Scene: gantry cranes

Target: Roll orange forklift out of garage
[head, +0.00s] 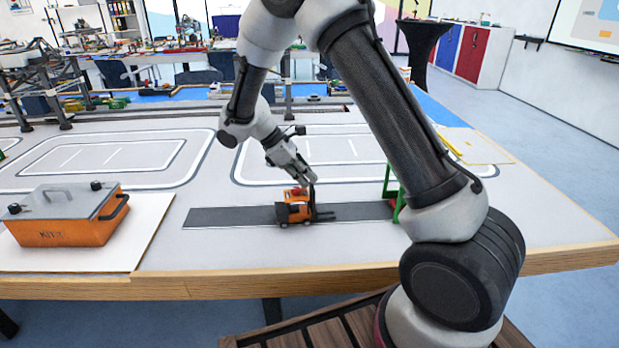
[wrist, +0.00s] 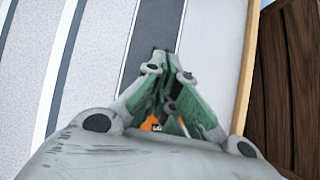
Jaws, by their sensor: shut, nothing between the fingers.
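The orange forklift (head: 295,210) stands upright on a dark grey road strip (head: 225,217), with its forks toward the right. A small part of the forklift (wrist: 149,124) shows between the finger links in the wrist view; the rest is hidden by my gripper. My gripper (head: 311,180) is shut and empty, pointing down close above the forklift's mast side. Its closed fingertips (wrist: 164,66) show in the wrist view over the strip. I cannot tell whether it touches the forklift. A green frame (head: 388,186), possibly the garage, stands at the strip's right end, mostly hidden behind my arm.
An orange box with a grey lid (head: 68,215) sits on a white sheet at the left. The strip left of the forklift is clear. White-lined track loops (head: 105,155) lie behind it. The table's wooden front edge (head: 230,286) is near. Gantry models (head: 45,85) stand at the back left.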

